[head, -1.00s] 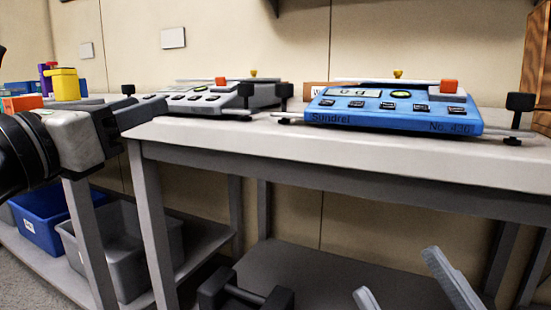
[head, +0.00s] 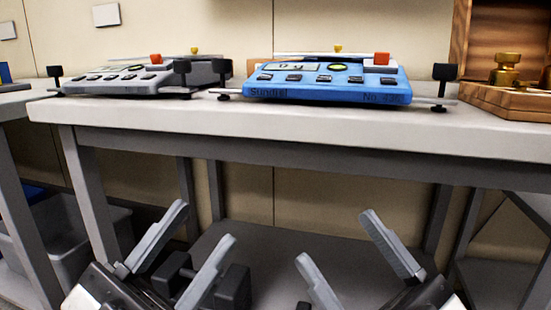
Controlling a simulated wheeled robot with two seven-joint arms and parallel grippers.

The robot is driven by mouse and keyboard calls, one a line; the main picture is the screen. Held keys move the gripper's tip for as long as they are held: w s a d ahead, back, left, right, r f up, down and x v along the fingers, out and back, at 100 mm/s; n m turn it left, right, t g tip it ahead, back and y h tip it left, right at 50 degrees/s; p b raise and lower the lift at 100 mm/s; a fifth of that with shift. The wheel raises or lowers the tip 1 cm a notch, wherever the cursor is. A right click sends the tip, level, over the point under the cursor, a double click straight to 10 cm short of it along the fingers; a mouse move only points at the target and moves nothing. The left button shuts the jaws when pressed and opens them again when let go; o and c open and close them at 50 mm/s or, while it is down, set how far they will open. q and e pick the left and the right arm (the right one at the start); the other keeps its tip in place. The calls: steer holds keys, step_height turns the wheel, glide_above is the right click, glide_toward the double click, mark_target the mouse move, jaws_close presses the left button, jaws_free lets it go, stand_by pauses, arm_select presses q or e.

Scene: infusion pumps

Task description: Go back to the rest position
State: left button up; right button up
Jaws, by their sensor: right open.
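My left gripper (head: 206,222) is low in front of the bench, left of the middle, with its two grey fingers apart and nothing between them. My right gripper (head: 336,236) is low in front of the bench, right of the middle, its fingers also apart and empty. Both fingertip pairs point up and inward, below the tabletop edge. A blue infusion pump (head: 330,88) lies on the bench with an orange block-like part at its right end. A grey infusion pump (head: 118,80) lies to its left. Neither gripper touches a pump.
The bench's white top (head: 300,120) runs across the view above both grippers. A wooden case with brass parts (head: 507,76) stands at the right. A grey bin (head: 60,235) sits on a low shelf at the left.

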arm_select(q)
steer(key=w+a+n+y+p, duration=0.2)
steer(key=w+n+y+p, duration=0.3)
steer(key=n+y+p, duration=1.15)
arm_select(e)
steer(key=w+d+r+m+g+h+p, duration=0.25)
steer(key=w+m+h+p, duration=0.25)
steer(key=m+h, duration=0.3)
arm_select(q)
steer(key=s+a+f+m+g+p, duration=0.2)
steer(key=s+g+p, duration=0.5)
steer(key=p, duration=0.9)
steer(key=shift+s+a+f+m+h, duration=0.2)
steer(key=shift+a+f+m+h, duration=0.25)
steer(key=shift+a, duration=0.55)
arm_select(e)
steer(key=s+d+f+m+g+h, duration=0.1)
steer(key=s+d+f+g+h, duration=0.2)
steer(key=s, duration=0.5)
steer(key=d+g+h, duration=0.1)
steer(key=g+h, duration=0.1)
steer(key=shift+f+m+g+h, duration=0.25)
steer(key=shift+m+g+h, duration=0.05)
steer(key=shift+m+g, duration=0.1)
